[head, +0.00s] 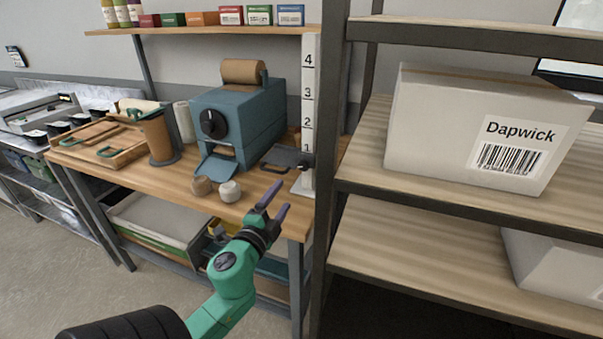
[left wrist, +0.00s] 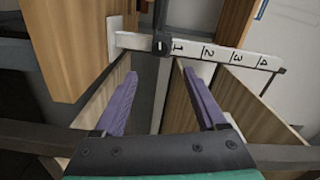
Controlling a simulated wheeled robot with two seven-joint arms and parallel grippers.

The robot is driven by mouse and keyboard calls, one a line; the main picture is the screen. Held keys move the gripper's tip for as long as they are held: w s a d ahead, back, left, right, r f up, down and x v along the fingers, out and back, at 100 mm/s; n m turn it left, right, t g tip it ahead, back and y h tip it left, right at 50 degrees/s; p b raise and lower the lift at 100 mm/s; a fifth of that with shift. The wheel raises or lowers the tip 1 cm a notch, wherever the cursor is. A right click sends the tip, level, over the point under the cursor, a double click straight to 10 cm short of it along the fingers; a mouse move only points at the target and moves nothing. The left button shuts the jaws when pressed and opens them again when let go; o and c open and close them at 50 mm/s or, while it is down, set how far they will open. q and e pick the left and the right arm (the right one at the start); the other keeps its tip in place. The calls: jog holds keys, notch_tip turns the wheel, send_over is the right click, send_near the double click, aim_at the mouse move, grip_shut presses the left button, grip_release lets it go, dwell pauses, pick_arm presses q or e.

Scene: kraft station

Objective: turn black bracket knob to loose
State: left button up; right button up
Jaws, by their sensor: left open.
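The black bracket knob (head: 304,166) sits low on a white upright scale (head: 308,85) marked 1 to 4, at the right end of the wooden bench. A dark grey bracket plate (head: 283,157) reaches left from it. In the left wrist view the knob (left wrist: 161,44) shows as a small dark block beside the 1 mark of the scale (left wrist: 222,54). My left gripper (head: 280,198) is open and empty, in front of the bench edge and below the knob. Its purple fingers (left wrist: 160,76) point toward the knob, apart from it. My right gripper is not in view.
A dark shelf post and rack (head: 327,200) stand close to the right of the scale, holding a white Dapwick box (head: 455,125). A blue dispenser (head: 240,118) and two small knobbed pieces (head: 230,191) are on the bench (head: 130,170) to the left.

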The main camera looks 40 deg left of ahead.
pick_arm(q)
jog(key=p+x, duration=0.1)
jog(key=x, duration=0.6)
jog(key=p+x, duration=0.1)
jog(key=x, duration=0.6)
jog(key=shift+w+d, duration=0.1)
jog(key=shift+w, duration=0.25)
grip_shut()
jog(key=shift+n, duration=0.7)
grip_release()
jog(key=shift+s, duration=0.15)
jog(key=b, duration=0.2)
send_near(303, 167)
jog(key=v, duration=0.6)
